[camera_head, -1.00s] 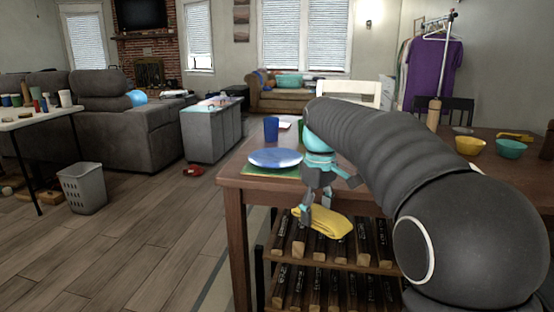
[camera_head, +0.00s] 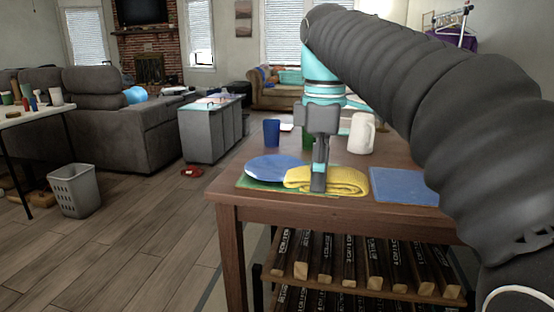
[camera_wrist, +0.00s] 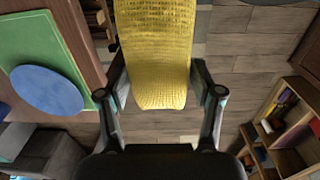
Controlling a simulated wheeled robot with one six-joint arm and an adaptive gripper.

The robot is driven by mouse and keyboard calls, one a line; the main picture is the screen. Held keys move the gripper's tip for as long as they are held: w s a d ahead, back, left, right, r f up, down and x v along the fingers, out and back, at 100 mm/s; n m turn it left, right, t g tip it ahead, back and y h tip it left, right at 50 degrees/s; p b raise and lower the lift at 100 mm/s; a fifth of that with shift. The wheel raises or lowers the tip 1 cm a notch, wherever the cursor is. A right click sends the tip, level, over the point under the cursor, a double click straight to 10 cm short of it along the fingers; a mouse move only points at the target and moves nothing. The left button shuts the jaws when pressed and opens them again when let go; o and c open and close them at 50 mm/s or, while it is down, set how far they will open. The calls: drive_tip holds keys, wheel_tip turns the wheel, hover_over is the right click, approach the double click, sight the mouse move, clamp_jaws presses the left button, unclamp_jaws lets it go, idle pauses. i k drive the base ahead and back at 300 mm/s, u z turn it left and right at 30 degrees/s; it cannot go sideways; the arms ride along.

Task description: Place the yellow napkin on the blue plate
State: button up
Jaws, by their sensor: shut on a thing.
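The yellow napkin (camera_head: 345,181), folded into a thick strip, is gripped by my gripper (camera_head: 319,180). In the head view it overlaps the right edge of the blue plate (camera_head: 268,167). In the wrist view the napkin (camera_wrist: 156,45) lies between the two fingers of my gripper (camera_wrist: 160,88), with floor visible beyond it. There the plate (camera_wrist: 47,91) is to the left, apart from the napkin and uncovered. The plate lies on a green mat (camera_wrist: 38,42) near the table's edge. Part of the napkin's far end is cut off by the wrist view's top edge.
On the wooden table (camera_head: 285,207) are a blue cup (camera_head: 271,132), a green cup (camera_head: 307,139), a white pitcher (camera_head: 361,133) and a blue mat (camera_head: 402,187). A lower rack (camera_head: 360,266) sits under the tabletop. My arm hides the table's right side.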

sight(275, 167)
drive_tip(key=i, duration=1.05)
